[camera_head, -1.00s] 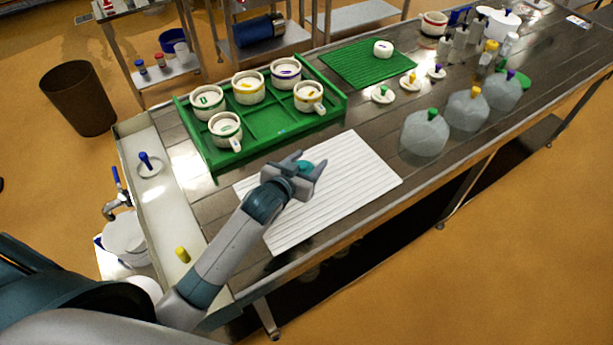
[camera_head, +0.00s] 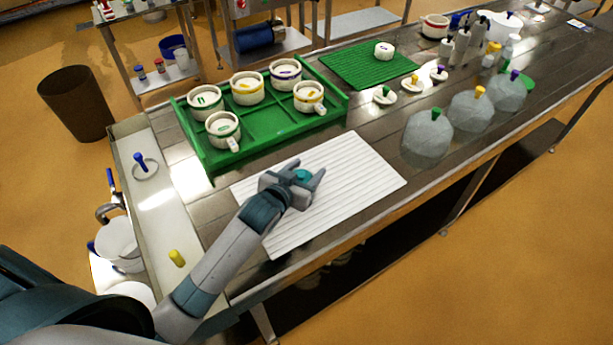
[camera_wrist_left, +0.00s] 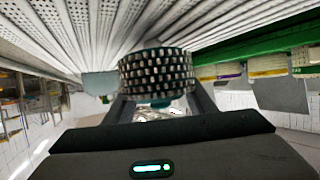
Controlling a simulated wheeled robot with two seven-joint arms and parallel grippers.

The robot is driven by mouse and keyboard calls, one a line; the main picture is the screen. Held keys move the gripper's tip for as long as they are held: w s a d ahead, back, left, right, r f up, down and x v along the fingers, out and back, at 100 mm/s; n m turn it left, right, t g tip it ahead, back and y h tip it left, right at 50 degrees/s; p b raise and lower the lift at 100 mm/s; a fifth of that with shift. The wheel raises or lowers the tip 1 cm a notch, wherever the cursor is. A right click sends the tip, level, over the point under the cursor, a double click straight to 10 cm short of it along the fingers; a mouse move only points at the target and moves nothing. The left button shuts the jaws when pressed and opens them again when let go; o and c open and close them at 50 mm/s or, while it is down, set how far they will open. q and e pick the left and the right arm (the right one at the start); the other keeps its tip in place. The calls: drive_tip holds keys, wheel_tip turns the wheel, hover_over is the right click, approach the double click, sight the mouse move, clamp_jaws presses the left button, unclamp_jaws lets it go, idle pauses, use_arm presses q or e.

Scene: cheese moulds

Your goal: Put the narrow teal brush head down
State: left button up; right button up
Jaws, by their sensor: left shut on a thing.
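The narrow teal brush head (camera_head: 302,175) is held in my left gripper (camera_head: 306,182) over the middle of the white ribbed mat (camera_head: 365,175). In the left wrist view, the brush head (camera_wrist_left: 157,75) shows as a short round body with pale bristle tufts, between the two fingers (camera_wrist_left: 157,103). The gripper is shut on it. The ribbed mat (camera_wrist_left: 75,30) fills the top of that view, close to the brush head. I cannot tell whether they touch. My right gripper is not in view.
A green tray (camera_head: 262,131) with several white moulds stands behind the mat. A green mat (camera_head: 350,62), small lids and several grey domed lumps (camera_head: 427,138) are further right. A white trough (camera_head: 160,210) runs along the left end. The ribbed mat around the gripper is clear.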

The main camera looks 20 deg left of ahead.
use_arm(q)
drive_tip(key=shift+f, duration=0.1)
idle(0.3)
drive_tip(key=shift+f, duration=0.15)
drive_tip(key=o, duration=1.2)
drive_tip(key=shift+s, duration=0.1)
drive_tip(key=b+v, duration=0.2)
drive_tip(key=v, duration=0.8)
drive_tip(key=shift+s, duration=0.15)
drive_tip(key=shift+v, duration=0.85)
drive_tip(key=shift+o, duration=0.4)
